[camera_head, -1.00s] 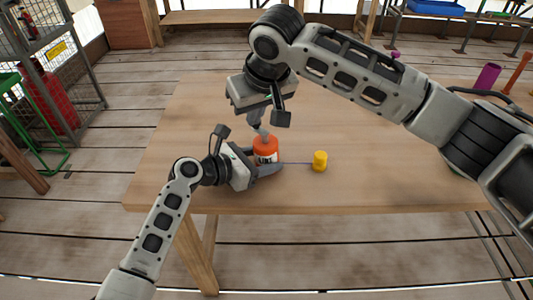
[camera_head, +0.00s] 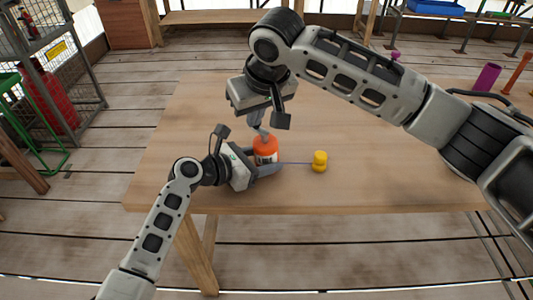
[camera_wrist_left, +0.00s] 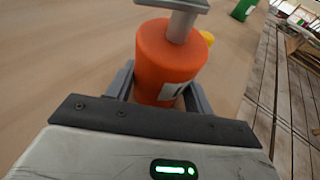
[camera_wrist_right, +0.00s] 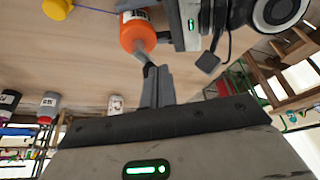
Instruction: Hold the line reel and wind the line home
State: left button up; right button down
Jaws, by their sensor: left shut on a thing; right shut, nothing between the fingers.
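The orange line reel (camera_head: 265,144) with a white label stands upright on the wooden table. My left gripper (camera_head: 266,169) is shut around its lower part, and its fingers flank the reel (camera_wrist_left: 170,60) in the left wrist view. My right gripper (camera_head: 261,137) is shut with nothing between its fingers, its tips at the reel's top. In the right wrist view the tips (camera_wrist_right: 150,68) meet the orange top (camera_wrist_right: 138,35); firm contact is hard to tell. A thin purple line (camera_head: 295,163) runs right from the reel to a yellow piece (camera_head: 319,161).
The table (camera_head: 400,180) is clear around the yellow piece. A purple cylinder (camera_head: 487,77) stands at the far right. The right wrist view shows a grey-and-red container (camera_wrist_right: 48,105) and a white one (camera_wrist_right: 115,103). My right arm spans above the table's right side.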

aim_at(257, 143)
jog(key=shift+f, duration=1.35)
jog(key=shift+w, duration=0.15)
jog(key=shift+w, duration=0.65)
pick_arm(q)
jog(key=shift+o, duration=0.3)
pick_arm(e)
jog(key=shift+w, duration=0.65)
pick_arm(q)
jog(key=shift+r, duration=0.1)
pick_arm(e)
jog(key=shift+w+d+f, duration=0.1)
jog(key=shift+w+d, duration=0.05)
jog(key=shift+d, duration=0.05)
jog(key=shift+w+d, duration=0.15)
jog(key=shift+w, duration=0.15)
dwell(0.3)
pick_arm(q)
jog(key=shift+s, duration=0.1)
pick_arm(e)
jog(key=shift+w+d, duration=0.45)
jog(key=shift+d, duration=0.05)
dwell(0.7)
pick_arm(q)
jog(key=shift+f, duration=0.2)
pick_arm(e)
jog(key=shift+a, duration=0.2)
